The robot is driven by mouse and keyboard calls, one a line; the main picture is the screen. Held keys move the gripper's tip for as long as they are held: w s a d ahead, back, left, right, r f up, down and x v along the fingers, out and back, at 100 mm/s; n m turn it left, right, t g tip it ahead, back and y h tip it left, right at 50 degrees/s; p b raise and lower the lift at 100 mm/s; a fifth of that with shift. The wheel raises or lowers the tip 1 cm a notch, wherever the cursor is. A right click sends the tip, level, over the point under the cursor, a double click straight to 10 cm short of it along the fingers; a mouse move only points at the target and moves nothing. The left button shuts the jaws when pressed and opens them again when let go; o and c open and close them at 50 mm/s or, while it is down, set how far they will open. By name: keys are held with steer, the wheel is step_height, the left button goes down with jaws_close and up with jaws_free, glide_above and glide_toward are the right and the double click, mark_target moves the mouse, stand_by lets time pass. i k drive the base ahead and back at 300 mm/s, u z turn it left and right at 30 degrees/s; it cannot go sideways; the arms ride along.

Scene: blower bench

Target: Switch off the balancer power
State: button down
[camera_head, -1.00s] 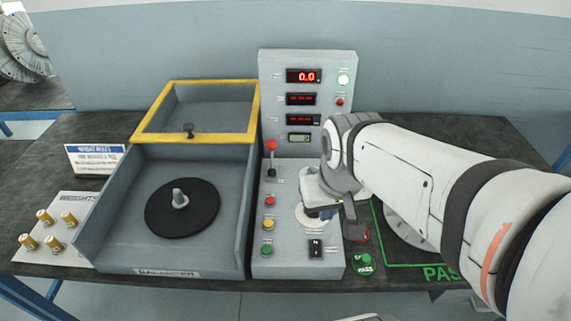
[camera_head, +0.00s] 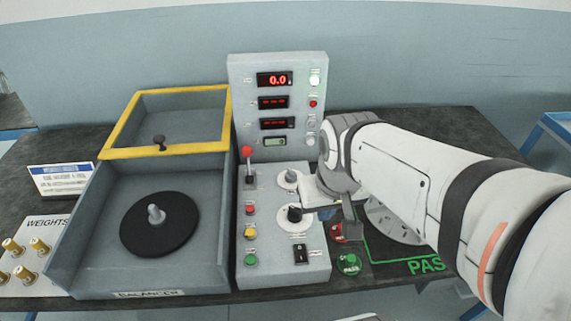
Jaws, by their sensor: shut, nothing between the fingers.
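The balancer (camera_head: 70,245) has an open yellow-framed lid and a black disc (camera_head: 159,223) inside. Its grey control panel (camera_head: 275,275) stands to the right. A black rocker switch (camera_head: 301,254), likely the power switch, is at the panel's lower right; its position is too small to tell.
The panel also carries a red-knobbed lever (camera_head: 248,165), two dials including a black knob (camera_head: 294,213), and red, yellow and green buttons (camera_head: 251,259). Right of it are a red button (camera_head: 338,233) and a green PASS button (camera_head: 348,263). Brass weights (camera_head: 38,247) stand at the left.

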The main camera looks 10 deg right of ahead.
mark_target(301, 253)
steer(key=z, duration=0.5)
steer(key=k, duration=1.35)
steer(key=u, duration=0.35)
steer(key=i, duration=1)
steer(key=u, duration=0.05)
steer(key=k, duration=0.35)
steer(key=u, duration=0.45)
